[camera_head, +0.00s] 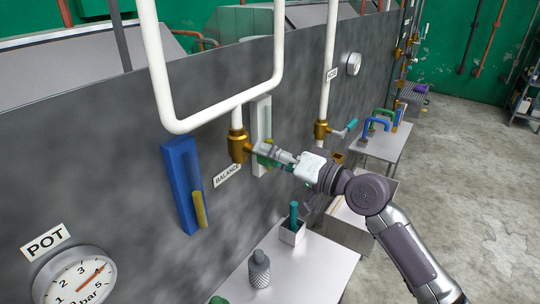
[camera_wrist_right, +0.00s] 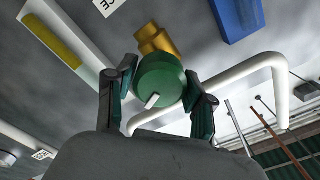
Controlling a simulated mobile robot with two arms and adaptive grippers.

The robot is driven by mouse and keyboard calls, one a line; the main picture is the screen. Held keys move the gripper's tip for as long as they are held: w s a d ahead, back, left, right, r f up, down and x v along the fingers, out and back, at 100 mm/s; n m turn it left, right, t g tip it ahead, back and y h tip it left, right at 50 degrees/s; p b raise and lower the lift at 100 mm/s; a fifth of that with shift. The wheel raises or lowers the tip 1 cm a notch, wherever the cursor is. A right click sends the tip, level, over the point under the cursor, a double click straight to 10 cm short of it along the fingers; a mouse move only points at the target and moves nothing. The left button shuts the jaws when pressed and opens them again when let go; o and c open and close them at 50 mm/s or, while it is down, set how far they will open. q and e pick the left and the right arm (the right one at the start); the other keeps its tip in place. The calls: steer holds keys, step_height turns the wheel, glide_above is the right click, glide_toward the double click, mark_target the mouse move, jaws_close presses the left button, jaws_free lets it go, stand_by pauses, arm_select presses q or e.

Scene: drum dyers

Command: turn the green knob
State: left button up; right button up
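The green knob (camera_wrist_right: 160,80) is round with a small white pointer mark and sits on a brass valve fitting (camera_wrist_right: 156,40). In the head view the brass valve (camera_head: 238,146) is on the grey wall panel, above the BALANCE label (camera_head: 227,175). The knob is mostly hidden there by my right gripper (camera_head: 272,155). In the wrist view my right gripper (camera_wrist_right: 162,85) has one finger on each side of the knob, both tips against its edges, so it looks shut on it. My left gripper is not in view.
A blue holder (camera_head: 180,185) with a yellow bar is on the panel left of the valve. White pipes (camera_head: 160,70) run above. A POT gauge (camera_head: 75,280) is lower left.

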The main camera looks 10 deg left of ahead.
steer(key=shift+o, duration=1.1)
steer(key=v, duration=1.2)
steer(key=shift+f, duration=0.1)
